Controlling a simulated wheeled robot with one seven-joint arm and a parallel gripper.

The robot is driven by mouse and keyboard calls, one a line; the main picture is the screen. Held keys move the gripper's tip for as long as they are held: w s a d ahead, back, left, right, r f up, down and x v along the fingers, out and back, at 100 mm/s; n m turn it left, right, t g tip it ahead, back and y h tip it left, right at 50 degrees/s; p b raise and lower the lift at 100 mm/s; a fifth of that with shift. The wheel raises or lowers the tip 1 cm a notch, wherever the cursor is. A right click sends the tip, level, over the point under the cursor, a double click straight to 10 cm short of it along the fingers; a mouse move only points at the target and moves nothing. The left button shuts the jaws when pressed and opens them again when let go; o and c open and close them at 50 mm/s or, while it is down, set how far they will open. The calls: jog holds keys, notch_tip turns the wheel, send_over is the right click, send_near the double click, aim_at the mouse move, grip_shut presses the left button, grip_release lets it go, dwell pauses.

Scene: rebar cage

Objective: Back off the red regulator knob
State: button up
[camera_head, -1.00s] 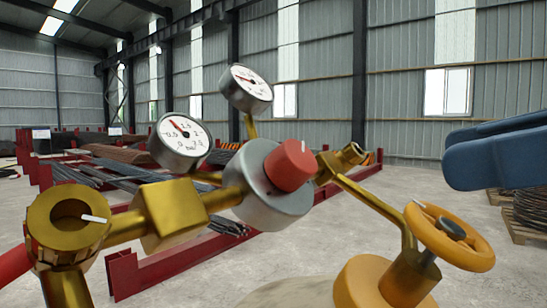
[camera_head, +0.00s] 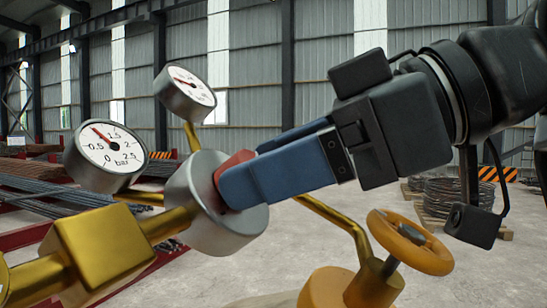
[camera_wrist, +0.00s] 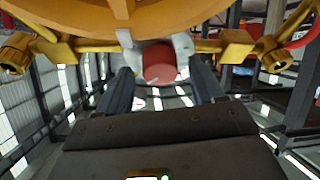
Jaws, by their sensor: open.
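The red regulator knob (camera_head: 229,172) sits on the front of the round silver regulator body (camera_head: 212,222). In the head view my gripper (camera_head: 232,180) reaches in from the right, and its blue fingers overlap the knob and hide most of it. In the wrist view the red knob (camera_wrist: 159,63) shows whole, between and just beyond the two finger tips (camera_wrist: 162,78). The fingers stand apart on either side of it, open, with gaps showing. Two white-faced gauges, a lower one (camera_head: 108,155) and an upper one (camera_head: 186,93), rise from the regulator.
A brass block and pipe (camera_head: 105,245) run to the left of the regulator. An orange handwheel (camera_head: 410,243) stands below my gripper on a brass valve, close under the arm. Steel bars on red racks and a wire coil (camera_head: 455,197) lie farther back on the floor.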

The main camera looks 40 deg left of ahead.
jog(key=shift+a, duration=0.1)
jog(key=c, duration=1.1)
jog(key=shift+o, duration=0.2)
